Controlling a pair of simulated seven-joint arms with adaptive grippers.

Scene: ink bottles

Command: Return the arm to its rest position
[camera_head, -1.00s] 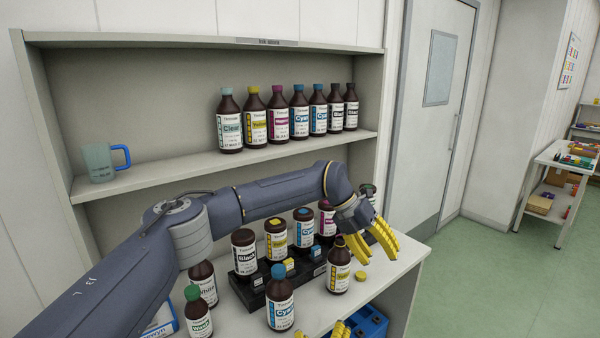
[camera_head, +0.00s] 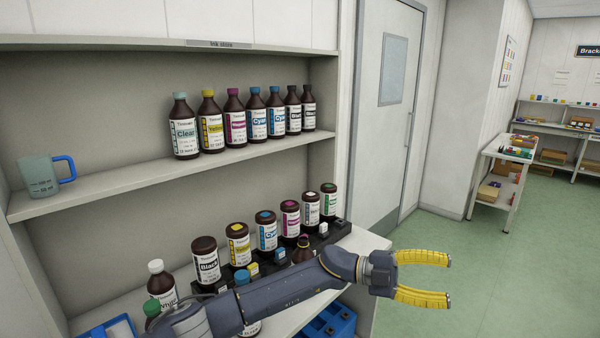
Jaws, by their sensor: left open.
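My left arm reaches across the lower part of the head view, in front of the lower counter. My left gripper (camera_head: 449,278) is at its right end, with two yellow fingers spread wide and nothing between them. The gripper points right, over the green floor and past the counter's right edge. The arm hides parts of the front bottles, including a blue-capped bottle (camera_head: 243,277) and a dark bottle (camera_head: 303,251). My right gripper is not in view.
A row of bottles, including a black-label one (camera_head: 206,266), stands in a dark rack on the counter. The upper shelf (camera_head: 110,172) holds several capped bottles and a measuring jug (camera_head: 40,178). A blue crate (camera_head: 332,325) is below right.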

